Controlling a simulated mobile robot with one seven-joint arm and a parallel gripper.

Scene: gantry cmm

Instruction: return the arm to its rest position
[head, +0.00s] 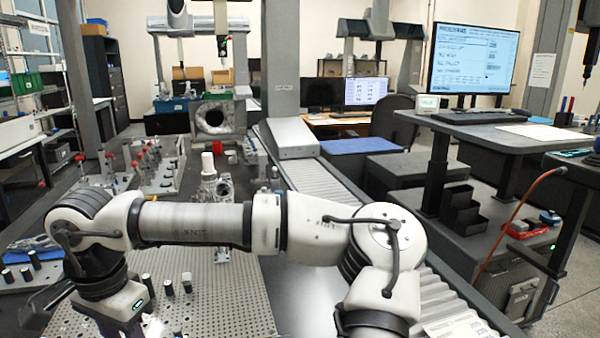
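My arm spans the lower half of the head view, with one joint at the left and another at the right. Its middle link lies nearly level across the picture. Past the right joint the arm runs down and out of the bottom edge, and past the left joint it also bends downward. My gripper is not visible in this view, so I cannot tell whether it holds anything.
A perforated plate (228,300) with small black-topped posts lies below my arm. Metal castings (212,182) and red-knobbed fixtures (150,165) stand behind it. A roller conveyor (335,186) runs along the right. A desk (510,138) with a monitor (472,58) stands farther right.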

